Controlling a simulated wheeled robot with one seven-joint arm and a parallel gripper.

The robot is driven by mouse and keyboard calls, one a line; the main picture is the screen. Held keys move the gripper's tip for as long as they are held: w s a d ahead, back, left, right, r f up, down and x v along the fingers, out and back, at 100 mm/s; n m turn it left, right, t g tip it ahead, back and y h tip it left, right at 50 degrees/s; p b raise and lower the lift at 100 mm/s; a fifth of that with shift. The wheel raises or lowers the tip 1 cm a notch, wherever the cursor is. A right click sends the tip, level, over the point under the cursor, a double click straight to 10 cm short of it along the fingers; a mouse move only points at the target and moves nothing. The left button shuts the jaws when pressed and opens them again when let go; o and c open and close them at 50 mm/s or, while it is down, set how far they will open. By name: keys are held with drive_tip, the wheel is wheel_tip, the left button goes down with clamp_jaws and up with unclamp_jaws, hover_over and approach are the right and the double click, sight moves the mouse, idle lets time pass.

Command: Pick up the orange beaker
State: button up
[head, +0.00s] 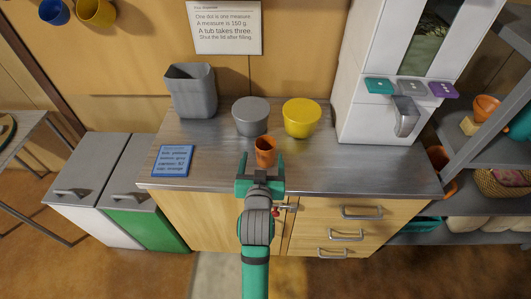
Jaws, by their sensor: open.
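An orange beaker (265,151) stands upright on the grey countertop (215,165), in front of a grey tub and a yellow tub. My gripper (261,171) is at the front of the counter with its teal fingers spread, pointing at the beaker.
The grey tub (251,117), yellow tub (302,117) and tall grey bin (191,91) stand behind. A white dispenser (367,105) is at right. A blue card (173,161) lies at left. Other orange cups (437,156) are at right, one on a shelf (486,107).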

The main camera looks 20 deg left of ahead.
sight(266, 140)
drive_tip(key=shift+w+a+r, duration=0.15)
drive_tip(key=shift+w+r, duration=0.2)
drive_tip(key=shift+w, duration=0.15)
drive_tip(key=x, duration=0.5)
drive_tip(key=shift+w, duration=0.1)
drive_tip(key=x, duration=0.4)
drive_tip(key=shift+w+d+f, duration=0.1)
drive_tip(key=shift+w+d, duration=0.15)
drive_tip(key=shift+d, duration=0.05)
drive_tip(key=shift+w+a+f, duration=0.2)
drive_tip(key=shift+w+a, duration=0.05)
drive_tip(key=shift+w, duration=0.15)
drive_tip(key=shift+d, duration=0.2)
drive_tip(key=shift+c, duration=1)
drive_tip(key=shift+a, duration=0.15)
drive_tip(key=c, duration=0.9)
